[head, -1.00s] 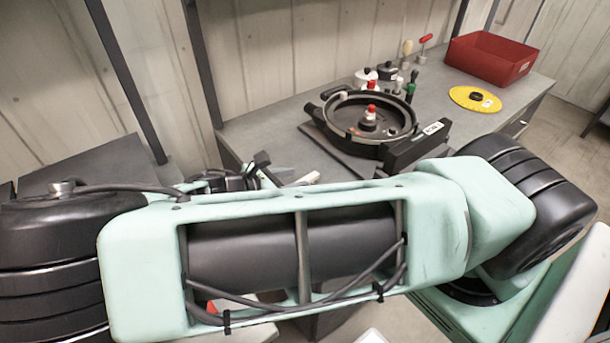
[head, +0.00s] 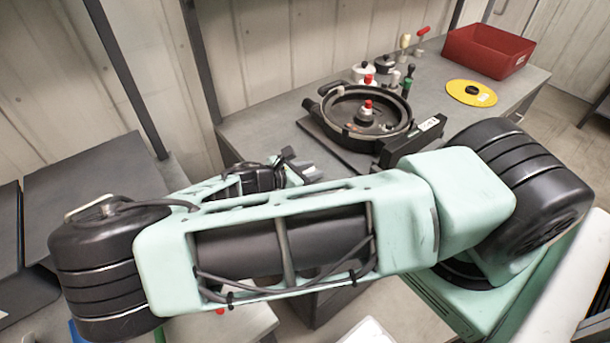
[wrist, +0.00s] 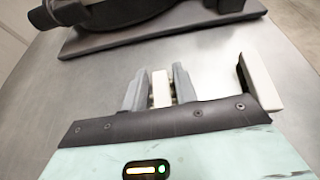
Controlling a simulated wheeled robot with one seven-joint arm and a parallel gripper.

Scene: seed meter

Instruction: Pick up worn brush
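My gripper (wrist: 160,82) shows in the wrist view as two grey fingers, close together and pointing towards the seed meter. A narrow cream piece (wrist: 161,88) lies between the fingers; I cannot tell whether they pinch it. To the right of the fingers is a cream block with a dark strip along its left side (wrist: 264,82), which looks like a brush. Its near end meets the edge of my palm in the picture. I cannot tell which of the two is the worn brush. In the head view my gripper (head: 301,173) is over the near edge of the bench.
The black seed meter (head: 366,118) stands on a dark board behind my gripper. Small knobs and hand tools stand behind it. A yellow disc (head: 471,93) and a red bin (head: 488,51) are at the right. Bare grey bench (head: 262,132) lies left of the meter.

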